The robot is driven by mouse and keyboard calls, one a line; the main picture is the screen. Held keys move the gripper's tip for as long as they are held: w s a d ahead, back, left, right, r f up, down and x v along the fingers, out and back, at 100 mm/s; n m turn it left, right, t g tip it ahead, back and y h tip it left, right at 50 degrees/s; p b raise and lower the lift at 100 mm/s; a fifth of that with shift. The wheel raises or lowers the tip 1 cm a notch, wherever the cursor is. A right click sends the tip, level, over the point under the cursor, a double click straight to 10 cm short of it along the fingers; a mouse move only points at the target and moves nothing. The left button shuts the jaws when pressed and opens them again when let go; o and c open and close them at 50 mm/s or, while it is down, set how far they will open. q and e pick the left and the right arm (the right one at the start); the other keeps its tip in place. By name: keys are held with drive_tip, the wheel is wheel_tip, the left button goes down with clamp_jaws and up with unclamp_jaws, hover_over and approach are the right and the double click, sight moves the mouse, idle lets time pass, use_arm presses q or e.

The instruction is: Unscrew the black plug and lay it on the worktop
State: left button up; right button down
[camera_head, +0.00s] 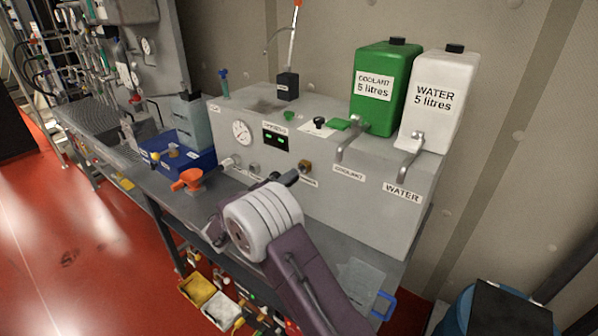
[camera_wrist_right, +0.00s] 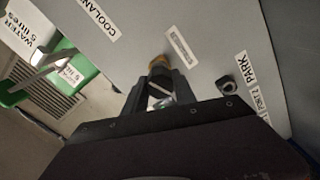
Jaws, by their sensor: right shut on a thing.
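My right gripper (camera_head: 289,177) is at the front face of the grey machine (camera_head: 375,205), just beside a brass fitting (camera_head: 305,166). In the right wrist view, the fingertips (camera_wrist_right: 160,77) are close together around a small dark piece directly in front of the brass fitting (camera_wrist_right: 158,64). This piece looks like the black plug, but the fingers hide most of it. I cannot tell whether it is still joined to the fitting. The worktop (camera_head: 205,207) runs along the machine's foot. My left gripper is not in view.
A dark round port (camera_wrist_right: 227,87) by the PARK label is beside the gripper. COOLANT (camera_head: 351,152) and WATER (camera_head: 410,158) taps jut out at the right. An orange-handled part (camera_head: 187,180) and a blue tray (camera_head: 178,160) stand on the worktop at the left.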

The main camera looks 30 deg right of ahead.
drive_tip(key=b+v, duration=0.2)
drive_tip(key=v, duration=0.3)
idle(0.4)
